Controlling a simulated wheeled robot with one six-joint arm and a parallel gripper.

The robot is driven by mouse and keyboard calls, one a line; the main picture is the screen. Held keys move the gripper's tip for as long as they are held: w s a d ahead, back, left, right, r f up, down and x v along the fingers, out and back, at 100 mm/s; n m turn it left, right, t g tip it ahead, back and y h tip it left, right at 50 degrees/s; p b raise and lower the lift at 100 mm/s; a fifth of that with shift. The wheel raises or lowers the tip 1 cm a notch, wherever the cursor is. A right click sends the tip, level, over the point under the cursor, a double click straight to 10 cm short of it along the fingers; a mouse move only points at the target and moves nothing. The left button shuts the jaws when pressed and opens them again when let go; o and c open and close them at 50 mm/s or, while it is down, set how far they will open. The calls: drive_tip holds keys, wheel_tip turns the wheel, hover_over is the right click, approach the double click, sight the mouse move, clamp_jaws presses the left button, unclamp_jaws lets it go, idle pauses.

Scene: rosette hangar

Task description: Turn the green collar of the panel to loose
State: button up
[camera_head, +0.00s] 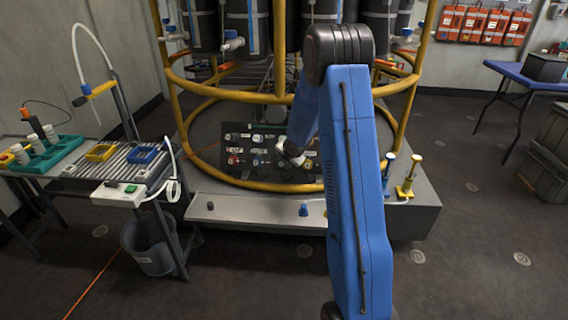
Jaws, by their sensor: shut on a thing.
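The dark panel (243,143) stands tilted at the front of the round yellow-railed rig. It bears small round fittings in rows, with a red one (232,159) at the lower left. My gripper (283,160) is small and pale in this view, at the panel's right-hand part. It is shut on a fitting there, apparently the green collar. My gripper and wrist hide that fitting, so its colour and turn position cannot be read.
My blue arm hides the area right of the panel. Yellow rails (265,98) curve above and around it. A grey ledge (260,208) lies in front, with a blue knob (303,209). A roller bench (120,168) and grey bin (150,246) stand left. The front floor is mostly clear.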

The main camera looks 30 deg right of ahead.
drive_tip(key=shift+n, duration=0.3)
idle(0.4)
drive_tip(key=o, duration=1.1)
drive_tip(key=shift+c, duration=0.2)
drive_tip(key=shift+r, duration=0.1)
drive_tip(key=v, duration=1.7)
drive_tip(key=shift+a+r, duration=0.15)
drive_tip(key=shift+a, duration=0.05)
